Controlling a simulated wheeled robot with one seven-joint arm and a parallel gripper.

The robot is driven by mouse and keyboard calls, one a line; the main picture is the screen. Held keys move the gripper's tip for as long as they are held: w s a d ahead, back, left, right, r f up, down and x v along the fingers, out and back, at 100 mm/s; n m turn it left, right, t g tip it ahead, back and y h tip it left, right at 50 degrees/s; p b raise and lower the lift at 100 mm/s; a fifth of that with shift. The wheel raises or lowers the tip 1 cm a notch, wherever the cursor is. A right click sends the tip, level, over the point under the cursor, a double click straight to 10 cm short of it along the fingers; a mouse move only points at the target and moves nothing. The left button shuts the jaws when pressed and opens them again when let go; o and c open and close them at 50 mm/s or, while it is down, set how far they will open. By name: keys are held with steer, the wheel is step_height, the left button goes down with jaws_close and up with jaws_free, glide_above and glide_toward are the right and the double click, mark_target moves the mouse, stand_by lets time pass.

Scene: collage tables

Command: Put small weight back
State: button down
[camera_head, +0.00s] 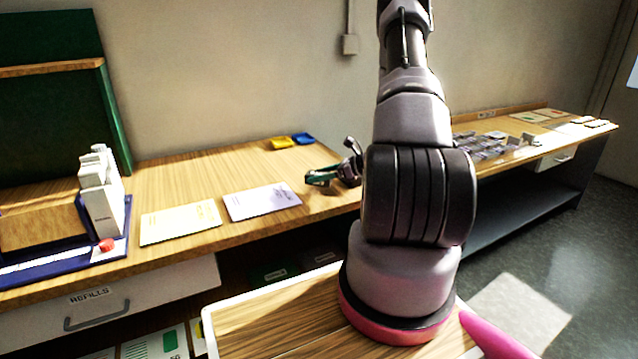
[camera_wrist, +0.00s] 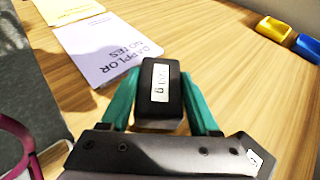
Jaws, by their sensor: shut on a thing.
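A small black block-shaped weight (camera_wrist: 146,75) with a pale label ending in "g" sits between the teal fingers of my gripper (camera_wrist: 160,92) in the wrist view. The fingers are shut on its two sides. In the head view my gripper (camera_head: 322,178) is over the right part of the wooden table (camera_head: 235,162), right of the lilac card. The weight is hard to make out there. I cannot tell whether it touches the tabletop.
A lilac card (camera_head: 262,201) and a yellow card (camera_head: 180,222) lie on the table. A blue tray (camera_head: 75,262) holds white upright pieces at left. A cluttered bench (camera_head: 560,132) is at right.

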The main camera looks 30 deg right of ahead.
steer(key=shift+f, duration=1.25)
steer(key=shift+f, duration=0.1)
steer(key=shift+c, duration=0.6)
jaws_free()
